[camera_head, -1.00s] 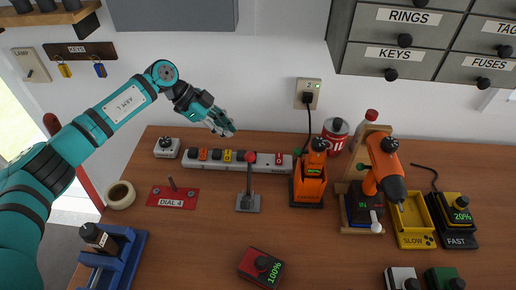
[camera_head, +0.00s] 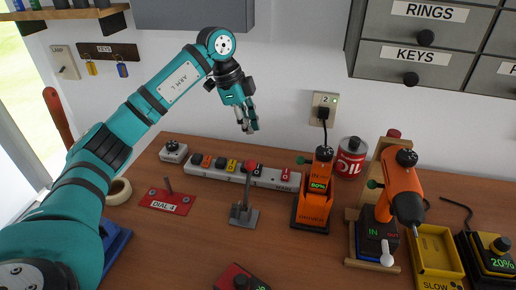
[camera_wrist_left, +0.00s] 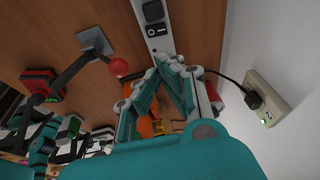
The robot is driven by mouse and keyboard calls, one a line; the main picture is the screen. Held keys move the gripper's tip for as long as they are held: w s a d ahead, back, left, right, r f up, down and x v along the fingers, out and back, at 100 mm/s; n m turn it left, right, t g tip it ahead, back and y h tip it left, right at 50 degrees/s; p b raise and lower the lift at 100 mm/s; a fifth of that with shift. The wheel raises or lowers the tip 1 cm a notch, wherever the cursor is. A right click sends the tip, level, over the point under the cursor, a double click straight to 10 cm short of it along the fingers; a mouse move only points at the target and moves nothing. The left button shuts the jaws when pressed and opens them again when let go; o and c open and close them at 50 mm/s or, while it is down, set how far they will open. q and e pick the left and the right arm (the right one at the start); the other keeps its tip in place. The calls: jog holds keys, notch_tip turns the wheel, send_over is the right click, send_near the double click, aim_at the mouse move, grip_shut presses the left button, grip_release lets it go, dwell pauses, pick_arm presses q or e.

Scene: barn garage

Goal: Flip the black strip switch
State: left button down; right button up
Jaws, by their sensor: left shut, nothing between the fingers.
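The white power strip (camera_head: 262,178) lies on the bench near the wall, with black, orange, yellow and red switches along it. A black switch (camera_head: 219,164) sits between the orange and yellow ones. The strip's end with two dark switches also shows in the left wrist view (camera_wrist_left: 142,10). My left gripper (camera_head: 250,129) is shut and empty, fingers pointing down, above and apart from the strip. In the left wrist view its fingertips (camera_wrist_left: 170,63) meet just beyond the strip's near end. The lever's red ball hides part of the strip in the head view.
A lever with a red ball (camera_head: 250,166) stands in front of the strip. An orange charger (camera_head: 315,200) stands at its right end, with an oil can (camera_head: 350,158) behind. Drawers (camera_head: 420,50) hang above right.

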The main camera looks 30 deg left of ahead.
aim_at(258, 170)
pick_arm(q)
jog(key=p+x, duration=0.1)
jog(key=x, duration=0.3)
jog(key=p+x, duration=0.1)
jog(key=x, duration=0.3)
jog(key=a+p+x, duration=0.1)
jog(key=x, duration=0.3)
jog(key=shift+w+d+f, duration=0.15)
jog(key=shift+f, duration=0.25)
jog(key=shift+w+f, duration=0.1)
jog(key=shift+f, duration=0.25)
pick_arm(e)
jog(key=r, duration=0.3)
jog(key=shift+s+d+r, duration=0.1)
jog(key=shift+d+r, duration=0.15)
jog(key=shift+d, duration=0.05)
